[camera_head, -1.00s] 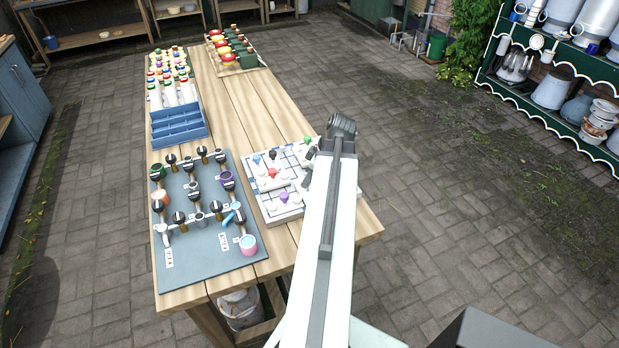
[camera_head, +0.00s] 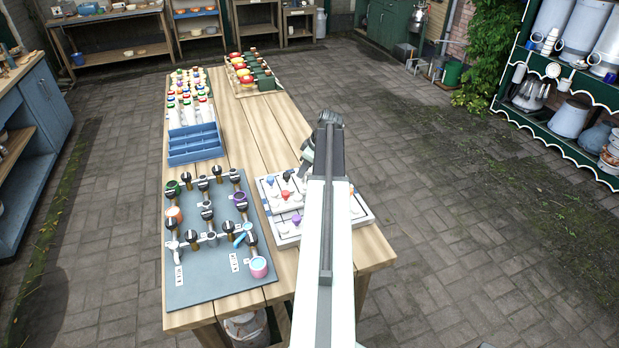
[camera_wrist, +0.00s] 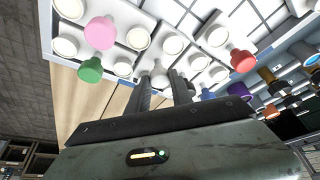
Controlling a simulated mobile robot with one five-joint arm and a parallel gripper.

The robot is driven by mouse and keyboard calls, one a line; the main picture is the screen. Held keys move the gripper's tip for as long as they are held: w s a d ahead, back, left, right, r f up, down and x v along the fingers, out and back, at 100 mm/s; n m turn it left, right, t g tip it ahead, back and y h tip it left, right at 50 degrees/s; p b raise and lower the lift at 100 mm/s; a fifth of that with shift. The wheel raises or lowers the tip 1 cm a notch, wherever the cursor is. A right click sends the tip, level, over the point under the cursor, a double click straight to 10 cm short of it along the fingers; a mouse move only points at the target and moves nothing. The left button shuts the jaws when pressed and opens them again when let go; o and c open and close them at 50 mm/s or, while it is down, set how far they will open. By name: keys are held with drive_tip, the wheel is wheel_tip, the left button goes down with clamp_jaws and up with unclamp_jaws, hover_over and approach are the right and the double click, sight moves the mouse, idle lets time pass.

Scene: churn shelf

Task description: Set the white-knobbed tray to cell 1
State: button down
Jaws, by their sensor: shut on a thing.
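The white sliding board (camera_head: 286,241) with small knobbed trays lies near the table's right edge in the head view; my arm covers its right part. Blue, red and purple knobs (camera_head: 297,219) show on it, with several white ones. In the wrist view the board's white surface (camera_wrist: 215,12) fills the top, with pink (camera_wrist: 100,33), green (camera_wrist: 90,70) and red (camera_wrist: 243,60) knobs. My gripper (camera_wrist: 161,77) is shut on a white knob (camera_wrist: 158,76), mostly hidden between its fingers. The cell numbers cannot be read. In the head view the fingertips are hidden behind my arm.
A grey panel (camera_head: 205,285) with valves and pipes lies left of the board. A blue divided bin (camera_head: 195,154) and bottles stand behind it. A crate of red and green items (camera_head: 262,92) is at the far end. Bare wood lies between them.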

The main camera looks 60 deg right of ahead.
drive_tip(key=shift+w+d, duration=0.25)
drive_tip(key=shift+w, duration=0.05)
drive_tip(key=shift+r, duration=0.1)
drive_tip(key=c, duration=1.1)
unclamp_jaws()
drive_tip(key=shift+w, duration=0.1)
drive_tip(key=shift+c, duration=0.2)
drive_tip(key=p+v, duration=0.7)
drive_tip(key=shift+s+r, duration=0.3)
